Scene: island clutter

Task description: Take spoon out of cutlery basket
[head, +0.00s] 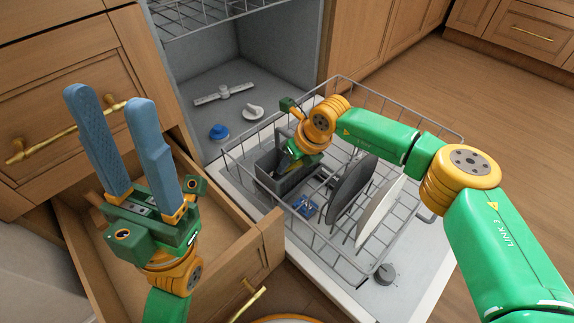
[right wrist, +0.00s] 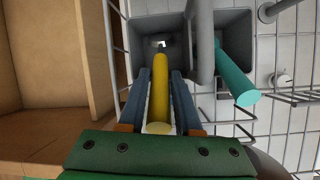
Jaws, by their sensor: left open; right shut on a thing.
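The grey cutlery basket (head: 268,180) stands in the dishwasher rack; its compartments show in the right wrist view (right wrist: 152,22). My right gripper (right wrist: 160,76) is over one compartment, its fingers shut on a yellow handle (right wrist: 160,92) that runs down into that compartment. The handle's lower end is hidden, so I cannot tell whether it is the spoon. A teal handle (right wrist: 236,75) sticks out of another compartment, outside my fingers. My left gripper (head: 111,98) is open and empty, raised over the drawer at the left of the head view.
The wire rack (head: 330,252) holds a dark plate (head: 350,187) and a white plate (head: 380,212) beside the basket. A blue item (head: 305,207) lies in the rack. An open wooden drawer (head: 262,238) stands left of the rack. Open floor (head: 500,110) lies to the right.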

